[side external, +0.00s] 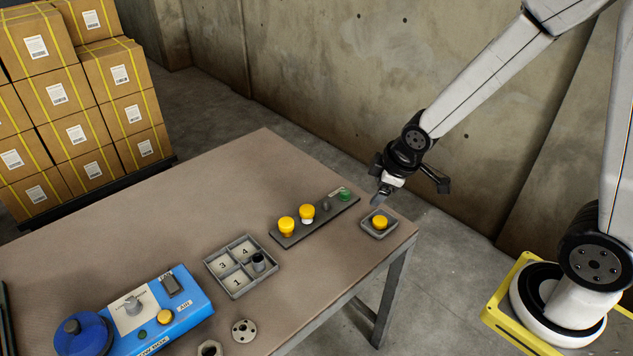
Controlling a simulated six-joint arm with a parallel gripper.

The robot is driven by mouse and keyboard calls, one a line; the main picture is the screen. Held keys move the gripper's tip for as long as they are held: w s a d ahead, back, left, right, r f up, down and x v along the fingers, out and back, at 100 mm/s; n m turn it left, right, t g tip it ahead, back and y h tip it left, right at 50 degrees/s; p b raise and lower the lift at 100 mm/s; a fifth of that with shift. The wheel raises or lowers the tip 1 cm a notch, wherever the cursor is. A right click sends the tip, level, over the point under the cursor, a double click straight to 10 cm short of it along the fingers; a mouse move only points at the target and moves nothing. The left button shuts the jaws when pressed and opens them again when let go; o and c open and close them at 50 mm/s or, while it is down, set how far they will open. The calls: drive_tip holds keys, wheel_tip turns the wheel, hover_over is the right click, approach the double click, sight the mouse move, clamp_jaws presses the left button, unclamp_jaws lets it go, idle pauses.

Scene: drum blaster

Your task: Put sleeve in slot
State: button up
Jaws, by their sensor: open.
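A dark, hollow cylinder that looks like the sleeve (258,262) stands upright in the right compartment of a grey divided tray (237,294). The other compartments show the numbers 3, 4 and 1; the number under the sleeve is hidden. My gripper (409,191) is open and empty. It hangs above the table's right corner, near a small grey dish (367,228) with a yellow button-like piece (380,222) in it. It is well apart from the sleeve.
A dark strip (290,241) holds two yellow knobs, a small grey peg and a green piece. A blue machine (186,320) with a dial stands front left. A round flange (244,331) and a hex nut (209,349) lie near the front edge. The table's back left is clear.

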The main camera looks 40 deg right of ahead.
drive_tip(key=s+a+r+m+g, duration=0.1)
drive_tip(key=s+m+g, duration=0.1)
drive_tip(key=s+m, duration=0.5)
drive_tip(key=shift+s+a+y, duration=0.25)
drive_tip(key=shift+a+y, duration=0.05)
idle(0.8)
